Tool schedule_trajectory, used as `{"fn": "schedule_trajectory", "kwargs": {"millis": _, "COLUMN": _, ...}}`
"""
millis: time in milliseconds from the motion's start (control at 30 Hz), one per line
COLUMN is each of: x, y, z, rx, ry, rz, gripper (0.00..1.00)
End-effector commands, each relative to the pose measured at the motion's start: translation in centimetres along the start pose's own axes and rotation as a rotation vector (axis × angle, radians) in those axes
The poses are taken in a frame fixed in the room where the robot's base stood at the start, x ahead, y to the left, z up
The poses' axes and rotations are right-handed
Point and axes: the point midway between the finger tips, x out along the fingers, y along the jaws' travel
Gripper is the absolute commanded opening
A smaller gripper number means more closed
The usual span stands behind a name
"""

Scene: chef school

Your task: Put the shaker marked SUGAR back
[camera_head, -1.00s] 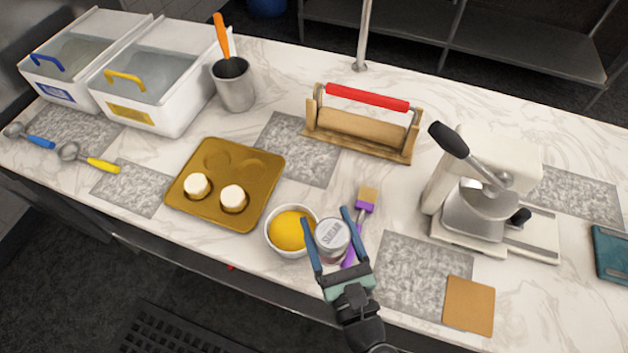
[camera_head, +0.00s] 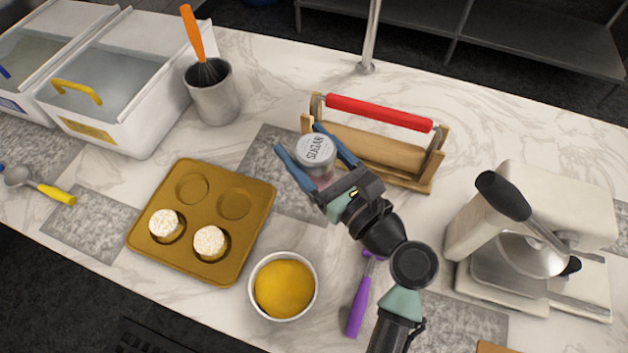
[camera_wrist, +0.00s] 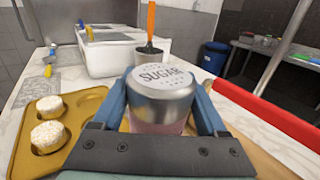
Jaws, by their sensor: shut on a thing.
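The shaker marked SUGAR (camera_head: 316,150) has a silver lid with the word on top and a pinkish lower body. My gripper (camera_head: 316,152) is shut on it, one blue finger on each side. In the head view it is in front of the wooden rack with the red handle, over or near a grey speckled patch (camera_head: 262,150) of the counter. In the wrist view the shaker (camera_wrist: 160,95) looks upright between the fingers. Its base is hidden, so I cannot tell whether it touches the counter.
A gold muffin tray (camera_head: 262,200) with two white-topped cakes is at left. A bowl of yellow filling (camera_head: 284,288) and a purple-handled brush (camera_head: 360,305) are nearer. The wooden rack (camera_head: 420,178) stands close right, a cream mixer (camera_head: 590,200) farther right. A whisk cup (camera_head: 212,95) stands behind.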

Motion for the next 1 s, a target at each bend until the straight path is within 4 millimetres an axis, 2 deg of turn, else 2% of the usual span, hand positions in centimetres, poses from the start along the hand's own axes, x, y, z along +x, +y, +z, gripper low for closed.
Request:
{"fn": "schedule_trajectory", "kwargs": {"millis": 200, "x": -0.1, "y": 0.1, "z": -4.3, "rx": 0.005, "ry": 0.002, "rz": 0.000, "gripper": 0.08}}
{"fn": "schedule_trajectory", "kwargs": {"millis": 433, "x": -0.1, "y": 0.0, "z": -6.6, "rx": 0.004, "ry": 0.000, "rz": 0.000, "gripper": 0.08}}
{"fn": "schedule_trajectory", "kwargs": {"millis": 600, "x": -0.1, "y": 0.0, "z": -9.1, "rx": 0.004, "ry": 0.001, "rz": 0.000, "gripper": 0.08}}
{"fn": "schedule_trajectory", "kwargs": {"millis": 1000, "x": -0.1, "y": 0.0, "z": -9.8, "rx": 0.001, "ry": -0.001, "rz": 0.000, "gripper": 0.08}}
